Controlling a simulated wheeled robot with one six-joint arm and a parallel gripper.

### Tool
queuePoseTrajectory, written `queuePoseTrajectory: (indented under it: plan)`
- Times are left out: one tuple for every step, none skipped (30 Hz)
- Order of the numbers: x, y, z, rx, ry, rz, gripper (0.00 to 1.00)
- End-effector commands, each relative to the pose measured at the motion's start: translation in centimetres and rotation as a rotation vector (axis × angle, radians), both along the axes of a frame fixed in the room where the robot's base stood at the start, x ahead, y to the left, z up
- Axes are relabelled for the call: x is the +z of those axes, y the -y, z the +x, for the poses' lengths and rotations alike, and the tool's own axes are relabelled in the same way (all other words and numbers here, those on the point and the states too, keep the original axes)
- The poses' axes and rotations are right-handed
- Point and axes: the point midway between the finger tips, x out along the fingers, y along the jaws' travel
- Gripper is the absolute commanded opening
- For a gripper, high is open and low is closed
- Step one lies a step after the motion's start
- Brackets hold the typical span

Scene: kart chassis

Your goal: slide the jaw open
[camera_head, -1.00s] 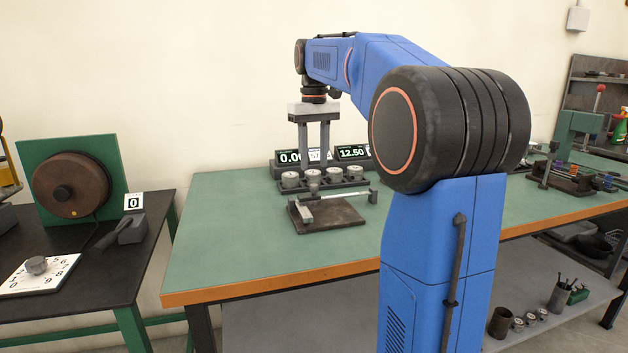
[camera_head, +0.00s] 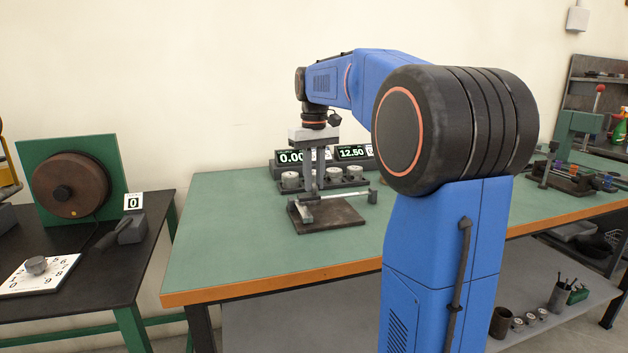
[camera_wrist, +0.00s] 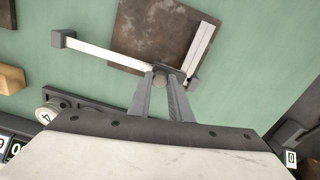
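A caliper-like gauge lies on a dark square plate (camera_head: 335,217) on the green bench. Its pale beam (camera_wrist: 100,52) ends in a dark block (camera_wrist: 63,39) at the left of the wrist view. A pale jaw bar (camera_wrist: 200,52) lies across the plate at the beam's other end. A small round knob (camera_wrist: 160,81) stands at the beam's end near that bar. My gripper (camera_head: 312,190) points down at the gauge. In the wrist view its two fingers (camera_wrist: 161,76) flank the knob closely and appear shut on it. The contact itself is partly hidden.
Behind the gauge stands a dark rack (camera_head: 345,184) with several round metal pieces, close to my fingers. Two digital displays (camera_head: 290,158) stand behind it, one reading 12.50. The bench's left and front areas (camera_head: 230,240) are clear.

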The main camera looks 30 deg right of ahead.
Motion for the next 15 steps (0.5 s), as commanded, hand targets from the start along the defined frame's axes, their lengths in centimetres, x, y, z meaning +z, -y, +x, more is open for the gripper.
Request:
queuePoseTrajectory:
  plan:
    - [0.0,0.0,0.0,0.000,0.000,0.000,0.00]
    - [0.0,0.0,0.0,0.000,0.000,0.000,0.00]
    - [0.0,0.0,0.0,0.000,0.000,0.000,0.00]
    - [0.0,0.0,0.0,0.000,0.000,0.000,0.00]
    - [0.0,0.1,0.0,0.000,0.000,0.000,0.00]
    - [0.0,0.3,-0.1,-0.001,0.000,0.000,0.00]
    - [0.0,0.6,-0.2,-0.001,0.000,0.000,0.00]
    - [0.0,0.9,-0.2,-0.002,0.000,0.000,0.00]
    - [0.0,1.5,-0.4,-0.004,0.000,0.000,0.00]
    - [0.0,1.9,-0.5,-0.004,0.000,0.000,0.00]
    - [0.0,2.4,-0.6,-0.004,0.000,0.000,0.00]
    - [0.0,3.1,-0.9,-0.005,0.000,0.000,0.00]
    - [0.0,3.7,-1.0,-0.005,0.000,0.000,0.00]
    - [0.0,4.2,-1.2,-0.005,0.000,0.000,0.00]
    - [0.0,4.9,-1.4,-0.005,0.000,0.000,0.00]
